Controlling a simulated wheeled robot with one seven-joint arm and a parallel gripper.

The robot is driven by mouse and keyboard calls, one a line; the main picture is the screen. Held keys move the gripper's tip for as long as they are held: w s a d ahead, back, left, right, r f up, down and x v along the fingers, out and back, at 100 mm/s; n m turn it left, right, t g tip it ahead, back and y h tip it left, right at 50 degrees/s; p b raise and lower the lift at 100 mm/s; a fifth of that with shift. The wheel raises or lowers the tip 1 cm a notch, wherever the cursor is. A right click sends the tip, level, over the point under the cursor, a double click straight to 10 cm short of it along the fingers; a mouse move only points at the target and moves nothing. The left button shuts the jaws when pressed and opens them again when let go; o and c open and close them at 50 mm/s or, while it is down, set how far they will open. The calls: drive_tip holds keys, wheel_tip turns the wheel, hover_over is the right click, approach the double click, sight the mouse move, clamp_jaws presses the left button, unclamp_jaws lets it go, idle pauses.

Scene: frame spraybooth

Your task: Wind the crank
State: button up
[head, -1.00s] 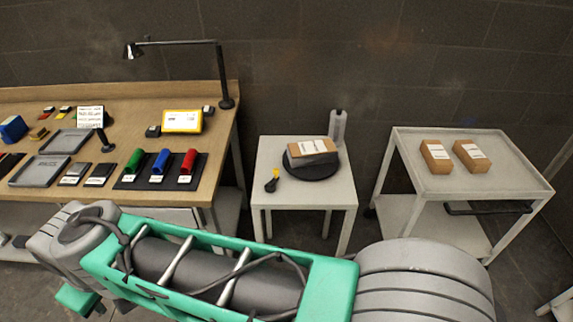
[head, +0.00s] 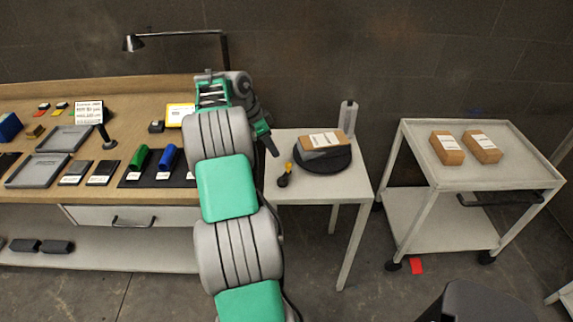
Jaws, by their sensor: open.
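A small dark crank (head: 284,180) with a yellow-orange part stands at the left side of the small white table (head: 345,187). To its right is a round black turntable (head: 335,162) with a cardboard box (head: 323,140) on it. My arm reaches up the middle of the head view and bends over at the top. My gripper (head: 271,146) points down, open and empty, above and left of the crank, apart from it in the picture. The exact gap in depth cannot be told.
The wooden workbench (head: 50,94) at left holds trays, a green roll (head: 139,157), a blue roll (head: 167,157) and a lamp (head: 134,43). A bottle (head: 347,117) stands behind the turntable. A cart (head: 512,172) with two boxes stands right; a red item (head: 416,266) lies beneath.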

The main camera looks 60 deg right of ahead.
sight(288, 164)
drive_tip(key=shift+m, duration=0.6)
drive_tip(key=x, duration=0.3)
drive_tip(key=s+x, duration=0.1)
drive_tip(key=x, duration=0.1)
drive_tip(key=d+x, duration=0.1)
drive_tip(key=x, duration=0.2)
drive_tip(key=shift+s, duration=0.35)
drive_tip(key=shift+s+d+f, duration=0.1)
drive_tip(key=shift+d+f, duration=0.1)
drive_tip(key=shift+f, duration=0.3)
drive_tip(key=shift+c, duration=0.4)
clamp_jaws()
drive_tip(key=shift+a, duration=0.15)
